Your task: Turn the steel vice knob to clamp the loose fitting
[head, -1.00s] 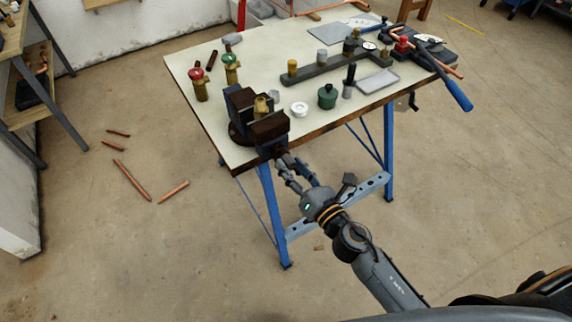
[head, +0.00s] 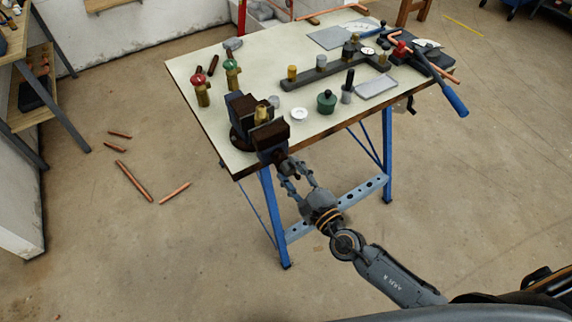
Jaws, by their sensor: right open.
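The dark vice (head: 240,117) stands on the near left corner of the workbench. The brass fitting (head: 262,115) sits upright between its jaws; whether the jaws touch it I cannot tell. The steel knob (head: 281,160) is on the vice's near side, below the front jaw, and is partly hidden by my gripper. My right gripper (head: 291,174) is open, with its fingertips close to the knob, one finger on either side of it as it appears. Contact with the knob cannot be made out. My left gripper is not in view.
The pale workbench (head: 237,164) carries two brass valves with red (head: 201,90) and green (head: 232,74) handles, a white ring (head: 299,114), a green pot (head: 326,102) and a dark manifold bar (head: 322,72). Blue legs (head: 270,205) stand beside my right arm. Copper pipes (head: 133,181) lie on the floor.

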